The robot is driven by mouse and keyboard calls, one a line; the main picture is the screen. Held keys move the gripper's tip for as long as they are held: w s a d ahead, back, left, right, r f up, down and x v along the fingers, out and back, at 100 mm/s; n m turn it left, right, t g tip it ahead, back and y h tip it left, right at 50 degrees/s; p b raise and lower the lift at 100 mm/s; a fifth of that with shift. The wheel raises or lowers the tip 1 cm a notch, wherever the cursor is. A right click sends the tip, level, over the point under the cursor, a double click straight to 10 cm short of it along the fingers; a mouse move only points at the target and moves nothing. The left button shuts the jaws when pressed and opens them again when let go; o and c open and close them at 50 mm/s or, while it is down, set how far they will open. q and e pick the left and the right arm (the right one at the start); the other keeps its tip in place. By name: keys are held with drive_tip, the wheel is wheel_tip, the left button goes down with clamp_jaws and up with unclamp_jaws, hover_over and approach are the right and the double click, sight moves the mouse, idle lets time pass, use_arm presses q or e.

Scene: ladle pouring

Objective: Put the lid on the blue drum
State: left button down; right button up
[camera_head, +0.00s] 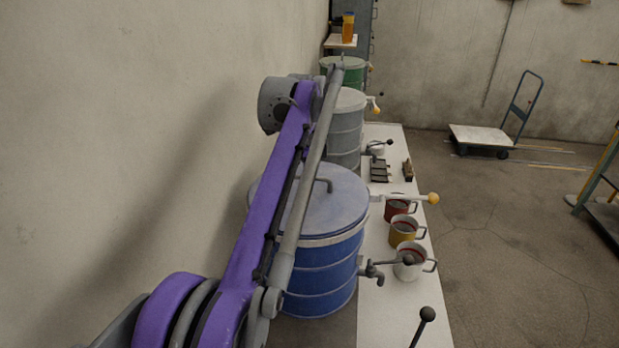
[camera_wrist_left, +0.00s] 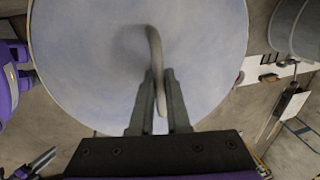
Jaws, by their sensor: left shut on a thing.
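The bent lid handle (camera_head: 327,182) shows beside my arm. In the left wrist view, my left gripper (camera_wrist_left: 156,90) is shut on the handle (camera_wrist_left: 155,50), with the lid (camera_wrist_left: 75,50) filling the space beyond. My left gripper is hidden behind the arm in the head view.
Red (camera_head: 396,208), yellow (camera_head: 403,234) and white (camera_head: 408,265) mugs stand right of the drum by its tap (camera_head: 375,272). A grey drum (camera_head: 346,130) and a green drum (camera_head: 345,70) stand behind. The wall is close on the left. A trolley (camera_head: 483,137) stands on the open floor.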

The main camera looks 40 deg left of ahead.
use_arm(q)
drive_tip(key=c, duration=0.8)
unclamp_jaws()
drive_tip(key=shift+r, duration=0.1)
drive_tip(key=r+p, duration=0.1)
drive_tip(key=r, duration=0.2)
drive_tip(key=s+r, duration=0.1)
drive_tip(key=r, duration=0.3)
drive_tip(key=s+d+r+p, duration=0.1)
drive_tip(key=r, duration=0.2)
drive_tip(key=shift+r+p, duration=0.25)
drive_tip(key=shift+p, duration=0.05)
use_arm(e)
drive_tip(key=r, duration=0.1)
drive_tip(key=w+r, duration=0.1)
drive_tip(key=r, duration=0.1)
drive_tip(key=shift+w+r, duration=0.25)
drive_tip(key=shift+r, duration=0.15)
use_arm(q)
drive_tip(key=shift+d+f, duration=0.1)
use_arm(e)
drive_tip(key=shift+d, duration=0.15)
